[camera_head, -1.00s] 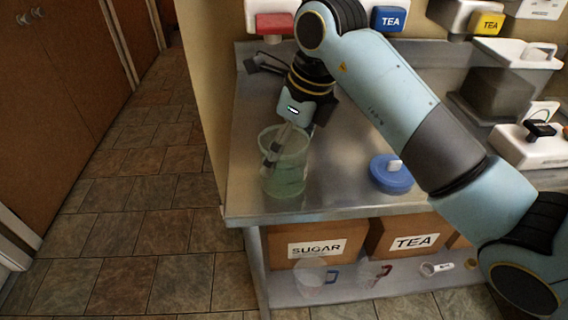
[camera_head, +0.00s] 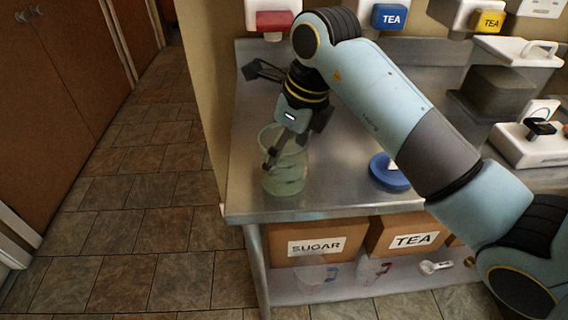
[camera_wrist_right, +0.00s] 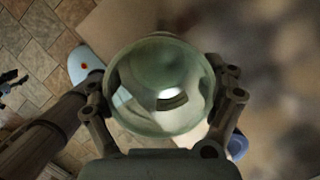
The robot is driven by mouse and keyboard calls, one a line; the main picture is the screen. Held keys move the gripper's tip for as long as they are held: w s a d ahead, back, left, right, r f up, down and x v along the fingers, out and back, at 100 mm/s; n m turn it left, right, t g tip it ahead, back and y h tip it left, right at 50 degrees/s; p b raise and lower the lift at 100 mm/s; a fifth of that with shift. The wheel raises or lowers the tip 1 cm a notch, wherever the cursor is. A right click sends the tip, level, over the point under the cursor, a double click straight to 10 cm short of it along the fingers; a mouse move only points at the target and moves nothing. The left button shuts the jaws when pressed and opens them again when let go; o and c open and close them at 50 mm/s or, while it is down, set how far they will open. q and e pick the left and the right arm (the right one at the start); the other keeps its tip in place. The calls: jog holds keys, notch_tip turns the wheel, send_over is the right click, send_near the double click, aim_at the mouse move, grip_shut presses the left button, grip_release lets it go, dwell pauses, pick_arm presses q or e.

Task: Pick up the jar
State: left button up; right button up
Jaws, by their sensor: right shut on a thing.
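The jar (camera_head: 289,182) is a clear, pale green cylinder near the front left corner of the steel counter. It is upright, and its base appears to be at the counter top. My right gripper (camera_head: 273,160) reaches down to it from above and behind, shut on the jar. In the right wrist view the round jar (camera_wrist_right: 160,85) fills the space between the two fingers, one on each side (camera_wrist_right: 160,110). The jar hides most of what lies beyond it.
A blue lid (camera_head: 382,176) lies on the counter (camera_head: 335,190) to the right, partly behind my right arm. A black item (camera_head: 262,70) lies at the back left. Dispensers hang above. Labelled boxes (camera_head: 318,240) and clear cups (camera_head: 312,276) sit below. Tiled floor lies left.

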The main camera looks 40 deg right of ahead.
dwell(0.3)
jog(key=shift+r, duration=0.6)
jog(key=s+d+r, duration=0.6)
jog(key=s+r, duration=0.4)
jog(key=f+b, duration=0.9)
jog(key=shift+s+a+f+b, duration=0.15)
jog(key=shift+a+f+b, duration=0.05)
jog(key=shift+f+b, duration=0.2)
jog(key=shift+r, duration=0.2)
